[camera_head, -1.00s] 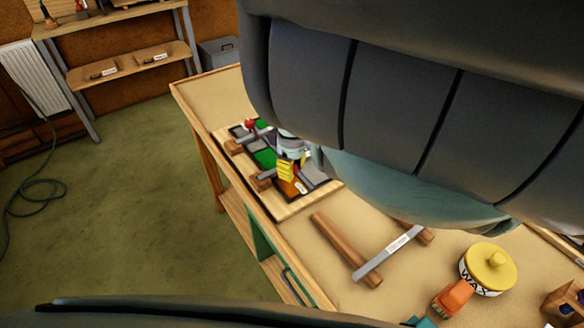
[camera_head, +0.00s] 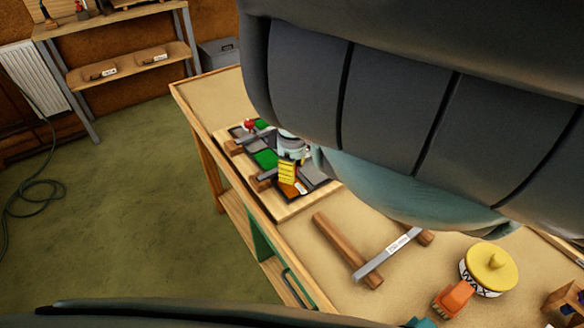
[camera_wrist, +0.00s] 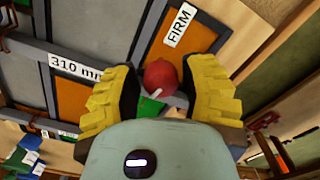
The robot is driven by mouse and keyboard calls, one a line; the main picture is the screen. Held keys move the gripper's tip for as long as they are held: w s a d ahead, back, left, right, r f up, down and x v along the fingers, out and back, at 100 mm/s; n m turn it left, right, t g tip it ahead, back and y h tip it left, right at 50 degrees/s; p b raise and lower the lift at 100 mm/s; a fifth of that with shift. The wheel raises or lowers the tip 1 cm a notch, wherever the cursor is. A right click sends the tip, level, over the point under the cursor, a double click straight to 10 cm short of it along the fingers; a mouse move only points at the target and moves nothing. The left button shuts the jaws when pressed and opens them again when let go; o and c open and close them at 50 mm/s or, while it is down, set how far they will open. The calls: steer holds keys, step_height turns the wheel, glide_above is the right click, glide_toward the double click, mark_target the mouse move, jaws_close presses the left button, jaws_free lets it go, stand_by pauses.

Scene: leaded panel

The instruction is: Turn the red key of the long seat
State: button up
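A red key (camera_wrist: 160,78) with a round head and a pale stripe shows in the wrist view, between my two yellow fingers. My gripper (camera_head: 291,180) is open over the near end of the leaded panel (camera_head: 296,205), with a finger on each side of the key and small gaps visible. The key is hidden in the head view. A grey bar labelled "310 mm" (camera_wrist: 75,67) lies beside the key, and an orange pane (camera_wrist: 195,30) labelled "FIRM" is above it. Another red knob (camera_head: 249,124) shows at the panel's far end.
A labelled metal bar (camera_head: 388,256) rests across wooden blocks on the bench, right of the panel. My arm covers much of the head view.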

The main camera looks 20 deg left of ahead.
steer(key=o, duration=0.3)
steer(key=shift+o, duration=0.2)
steer(key=shift+r, duration=0.1)
step_height(320, 180, up, 6)
steer(key=shift+r, duration=0.65)
stand_by(0.4)
